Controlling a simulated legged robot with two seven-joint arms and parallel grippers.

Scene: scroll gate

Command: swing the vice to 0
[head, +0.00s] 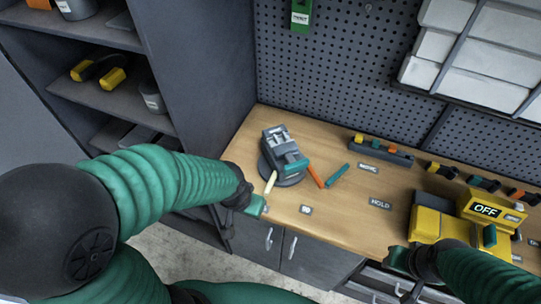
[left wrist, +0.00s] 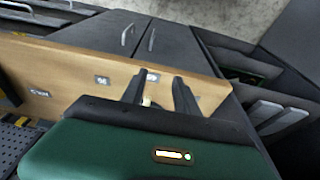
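The vice (head: 283,146), grey with a teal jaw, stands on a round dark base on the wooden workbench. A cream handle (head: 270,182) sticks out from its base toward the front. My left gripper (head: 259,206) is just in front of and below this handle at the bench's front edge. In the left wrist view its two dark fingers (left wrist: 162,92) are apart, with a small cream tip (left wrist: 147,102) showing near the left finger. A "90" label (head: 306,210) lies right of the vice; no 0 mark is readable. My right gripper (head: 400,262) is by the yellow machine, its fingers unclear.
A yellow machine (head: 432,224) with an "OFF" sign stands at the right. An orange stick (head: 316,177) and a teal stick (head: 338,174) lie right of the vice. A "HOLD" label (head: 380,203) marks clear bench. Grey shelving (head: 110,95) rises at the left.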

